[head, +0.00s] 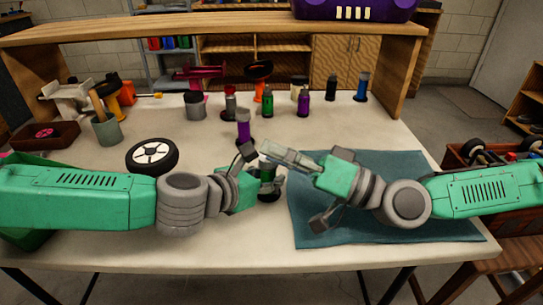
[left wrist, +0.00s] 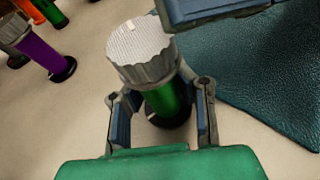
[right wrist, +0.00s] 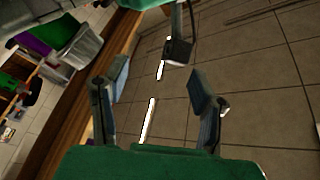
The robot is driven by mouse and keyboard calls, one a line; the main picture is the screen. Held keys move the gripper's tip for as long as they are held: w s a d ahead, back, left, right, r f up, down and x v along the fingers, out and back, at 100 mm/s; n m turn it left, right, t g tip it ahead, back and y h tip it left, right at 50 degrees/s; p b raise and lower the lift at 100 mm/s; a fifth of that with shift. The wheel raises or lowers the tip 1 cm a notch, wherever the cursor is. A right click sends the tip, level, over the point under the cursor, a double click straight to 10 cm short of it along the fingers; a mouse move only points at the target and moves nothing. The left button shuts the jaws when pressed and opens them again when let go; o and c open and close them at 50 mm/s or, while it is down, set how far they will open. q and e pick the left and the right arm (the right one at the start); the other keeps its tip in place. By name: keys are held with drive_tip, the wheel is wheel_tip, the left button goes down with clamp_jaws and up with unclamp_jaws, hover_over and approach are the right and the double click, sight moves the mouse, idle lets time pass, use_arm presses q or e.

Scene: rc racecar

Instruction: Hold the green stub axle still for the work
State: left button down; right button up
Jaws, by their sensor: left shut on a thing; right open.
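The green stub axle (left wrist: 168,100) stands upright on the table in the left wrist view, with a grey ribbed cap (left wrist: 140,45) on top and a dark round base. My left gripper (left wrist: 160,108) is shut around its green body, a finger on each side. In the head view the axle (head: 267,172) is partly hidden by my grippers. My right gripper (head: 303,188) is open to the right of it, with one finger close to the cap; I cannot tell whether they touch. In the right wrist view nothing lies between the right fingers (right wrist: 158,88).
A blue mat (head: 420,175) lies under my right arm. A wheel (head: 152,155) lies to the left and a purple cylinder (head: 243,128) stands just behind my left gripper. Several coloured cylinders stand farther back. A crate (head: 462,155) is at the right.

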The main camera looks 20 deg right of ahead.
drive_tip(key=d+f+m+g, duration=0.1)
drive_tip(key=m, duration=0.4)
drive_tip(key=d+f+m+g, duration=0.1)
drive_tip(key=d+f+m, duration=0.1)
drive_tip(key=m, duration=0.3)
drive_tip(key=s+d+f+m+g, duration=0.1)
drive_tip(key=d+f+m+g, duration=0.1)
drive_tip(key=m, duration=0.4)
drive_tip(key=d+m, duration=0.2)
drive_tip(key=w+d+m, duration=0.1)
drive_tip(key=d+m, duration=0.1)
drive_tip(key=d+m+g, duration=0.1)
drive_tip(key=d+m, duration=0.1)
drive_tip(key=m, duration=0.1)
drive_tip(key=shift+w+f, duration=0.15)
drive_tip(key=shift+d+m+y, duration=0.3)
drive_tip(key=shift+m, duration=0.3)
drive_tip(key=x, duration=1.2)
drive_tip(key=shift+d, duration=0.1)
clamp_jaws()
